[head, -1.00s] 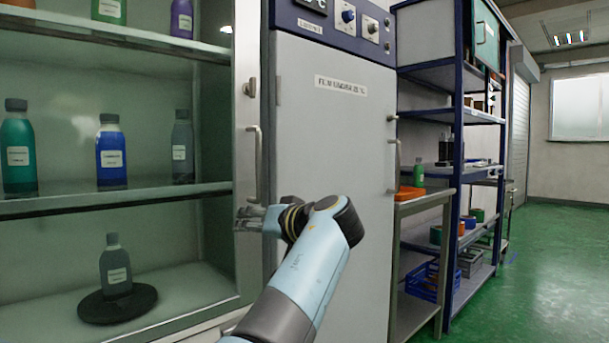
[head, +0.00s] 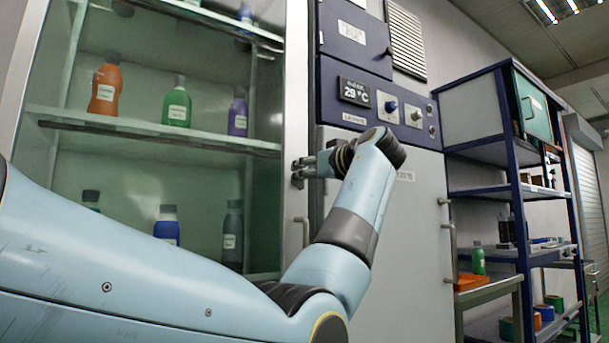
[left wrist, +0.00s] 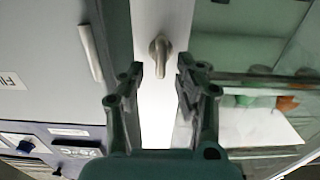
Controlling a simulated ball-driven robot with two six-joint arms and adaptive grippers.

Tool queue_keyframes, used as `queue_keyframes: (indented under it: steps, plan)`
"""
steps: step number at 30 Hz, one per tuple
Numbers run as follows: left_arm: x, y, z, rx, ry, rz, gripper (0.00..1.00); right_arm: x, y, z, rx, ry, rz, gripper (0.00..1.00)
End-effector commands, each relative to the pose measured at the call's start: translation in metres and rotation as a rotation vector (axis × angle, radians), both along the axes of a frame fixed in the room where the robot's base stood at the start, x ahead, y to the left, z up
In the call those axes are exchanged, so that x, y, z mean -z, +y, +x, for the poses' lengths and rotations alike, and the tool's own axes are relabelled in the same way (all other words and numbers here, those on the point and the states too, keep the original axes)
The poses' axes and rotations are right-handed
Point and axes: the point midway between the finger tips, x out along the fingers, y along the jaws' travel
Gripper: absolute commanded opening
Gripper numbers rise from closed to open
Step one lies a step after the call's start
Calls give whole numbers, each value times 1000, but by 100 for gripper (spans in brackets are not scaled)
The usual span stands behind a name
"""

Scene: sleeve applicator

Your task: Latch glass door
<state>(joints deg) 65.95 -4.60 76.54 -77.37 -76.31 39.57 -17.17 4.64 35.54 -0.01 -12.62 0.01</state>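The glass door (head: 296,90) of the cabinet appears closed, with a pale metal frame strip on its right side. A grey metal turn latch (left wrist: 159,52) sits on this strip in the left wrist view; its lever lies roughly along the strip. In the head view my gripper hides most or all of the latch. My left gripper (head: 303,169) is at the strip, above the door's bar handle (head: 304,231). In the left wrist view my left gripper (left wrist: 160,75) is open, its fingers apart and empty. The latch lies just beyond the fingertips, between them. My right gripper is not in view.
Bottles, such as an orange one (head: 104,88), stand on shelves behind the glass. A tall grey and blue unit (head: 385,100) with a 29 °C display stands close at the right. A blue shelf rack (head: 515,150) is farther right.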

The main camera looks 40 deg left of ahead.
Motion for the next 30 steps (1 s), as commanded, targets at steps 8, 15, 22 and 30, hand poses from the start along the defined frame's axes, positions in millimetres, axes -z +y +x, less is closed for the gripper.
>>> queue_keyframes:
  steps: [8, 15, 22, 30]
  plan:
    - [0, 15, 6, 0, -1, -1, 35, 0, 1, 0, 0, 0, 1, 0]
    - [0, 14, 6, 0, 0, -1, 27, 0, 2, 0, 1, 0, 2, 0]
    - [0, 14, 6, 1, 0, -1, 0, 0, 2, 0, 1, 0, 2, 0]
    - [0, 14, 6, 1, 5, 1, 0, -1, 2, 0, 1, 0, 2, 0]
